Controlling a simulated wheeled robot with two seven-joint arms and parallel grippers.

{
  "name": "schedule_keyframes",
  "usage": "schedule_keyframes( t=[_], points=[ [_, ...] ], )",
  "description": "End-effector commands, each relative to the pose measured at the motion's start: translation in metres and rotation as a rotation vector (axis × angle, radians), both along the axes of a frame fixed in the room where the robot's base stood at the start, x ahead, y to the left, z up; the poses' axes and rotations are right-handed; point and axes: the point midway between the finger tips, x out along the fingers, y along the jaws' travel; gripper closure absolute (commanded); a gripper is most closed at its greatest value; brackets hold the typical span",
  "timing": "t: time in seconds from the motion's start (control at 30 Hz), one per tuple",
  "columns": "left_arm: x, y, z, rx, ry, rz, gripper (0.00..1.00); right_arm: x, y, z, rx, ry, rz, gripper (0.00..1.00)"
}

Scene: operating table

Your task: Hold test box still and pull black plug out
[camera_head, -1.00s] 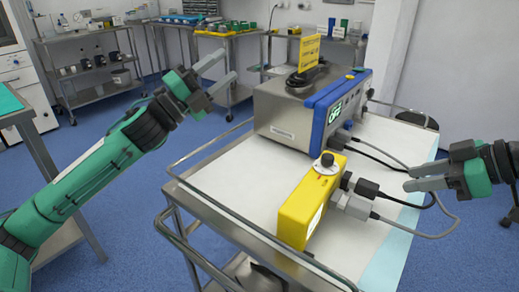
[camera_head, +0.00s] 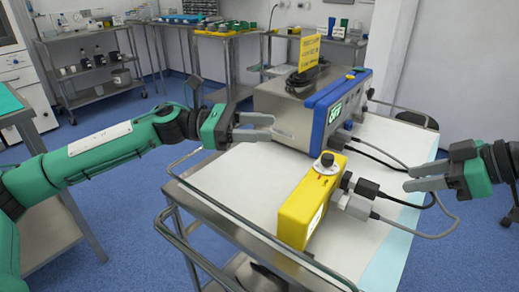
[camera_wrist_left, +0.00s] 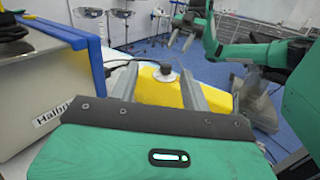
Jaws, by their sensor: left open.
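The yellow test box (camera_head: 309,204) stands on the white-covered cart, with a dark knob on top. A black plug (camera_head: 367,188) and a grey plug (camera_head: 357,206) sit at its right side, each with a cable. My left gripper (camera_head: 272,127) is open and empty, left of and behind the box, apart from it. In the left wrist view the box (camera_wrist_left: 160,88) shows beyond and between the open fingers (camera_wrist_left: 163,90). My right gripper (camera_head: 408,179) is to the right of the plugs, its fingers apart with nothing between them.
A large grey and blue device (camera_head: 300,115) with a yellow sign stands on the cart behind the box. Cables run from its front across the cart. A metal rail (camera_head: 215,245) borders the cart's left side. The white surface left of the box is clear.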

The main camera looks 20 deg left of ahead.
Motion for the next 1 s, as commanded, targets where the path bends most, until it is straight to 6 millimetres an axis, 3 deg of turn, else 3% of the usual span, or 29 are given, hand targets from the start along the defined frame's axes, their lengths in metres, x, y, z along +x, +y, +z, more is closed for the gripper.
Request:
schedule_keyframes(
  t=[0.1, 0.23, 0.43, 0.8, 1.0],
  points=[
    [-0.006, -0.003, -0.031, 0.013, 0.033, -0.039, 0.53, 0.000, 0.000, 0.000, 0.000, 0.000, 0.000, 0.64],
    [-0.009, -0.007, -0.046, 0.017, 0.049, -0.060, 0.53, 0.000, 0.000, 0.000, 0.000, 0.000, 0.000, 0.64],
    [-0.007, -0.028, -0.047, 0.017, 0.048, -0.066, 0.53, 0.000, 0.000, 0.000, 0.000, 0.000, 0.000, 0.64],
    [0.003, -0.100, -0.046, 0.016, 0.049, -0.065, 0.53, 0.000, 0.000, 0.000, 0.000, 0.000, 0.000, 0.64],
    [0.008, -0.129, -0.047, 0.016, 0.049, -0.064, 0.53, 0.000, 0.000, 0.000, 0.000, 0.000, 0.000, 0.64]
  ],
)
